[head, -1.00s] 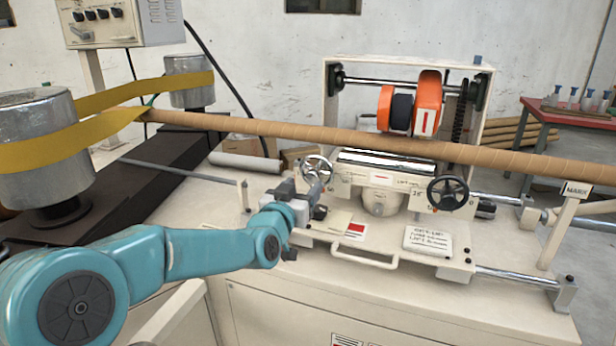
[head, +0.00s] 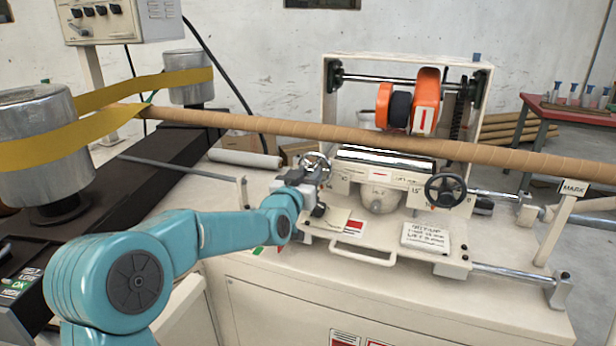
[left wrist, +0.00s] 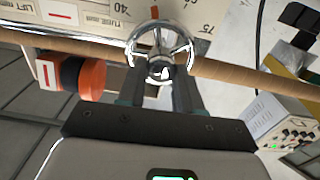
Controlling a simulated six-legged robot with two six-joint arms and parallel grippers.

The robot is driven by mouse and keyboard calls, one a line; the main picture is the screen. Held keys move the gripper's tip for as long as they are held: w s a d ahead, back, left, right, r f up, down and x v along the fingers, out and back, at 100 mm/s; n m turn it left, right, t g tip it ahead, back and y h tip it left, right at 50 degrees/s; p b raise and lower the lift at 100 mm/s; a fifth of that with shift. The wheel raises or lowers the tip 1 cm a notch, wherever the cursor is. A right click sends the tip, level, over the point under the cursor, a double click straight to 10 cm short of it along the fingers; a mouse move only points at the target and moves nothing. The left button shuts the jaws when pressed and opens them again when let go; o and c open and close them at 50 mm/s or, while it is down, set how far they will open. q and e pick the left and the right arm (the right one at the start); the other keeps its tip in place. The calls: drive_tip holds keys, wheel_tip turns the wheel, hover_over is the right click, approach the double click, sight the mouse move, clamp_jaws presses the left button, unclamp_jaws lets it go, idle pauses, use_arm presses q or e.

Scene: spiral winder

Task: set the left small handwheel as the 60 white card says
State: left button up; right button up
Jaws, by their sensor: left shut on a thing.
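The left small handwheel is a chrome spoked wheel (head: 317,160) on the front of the winder carriage, partly hidden by my gripper. In the left wrist view the wheel (left wrist: 161,32) is close, with my jaws at its hub. My left gripper (head: 312,175) is shut on this handwheel; its fingers (left wrist: 160,78) reach either side of the hub. Scale plates beside the wheel show "40", "75" and "LIFT" (left wrist: 98,20). A white card (head: 427,238) with handwritten lines lies on the carriage deck; its writing is too small to read surely. My right gripper is out of view.
A black handwheel (head: 446,191) stands to the right. A long brown tube (head: 270,127) crosses above the carriage, under orange rollers (head: 425,98). A front handle bar (head: 362,256) sticks out below. A grey cylinder (head: 245,158) lies behind, left of my gripper.

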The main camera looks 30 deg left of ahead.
use_arm(q)
drive_tip(key=m+b, duration=0.1)
drive_tip(key=m, duration=0.2)
drive_tip(key=shift+d+f, duration=0.1)
drive_tip(key=shift+m, duration=2.3)
drive_tip(key=o, duration=1)
drive_tip(key=shift+o, duration=0.2)
drive_tip(key=b+v, duration=0.1)
drive_tip(key=v, duration=1.5)
drive_tip(key=shift+b, duration=0.3)
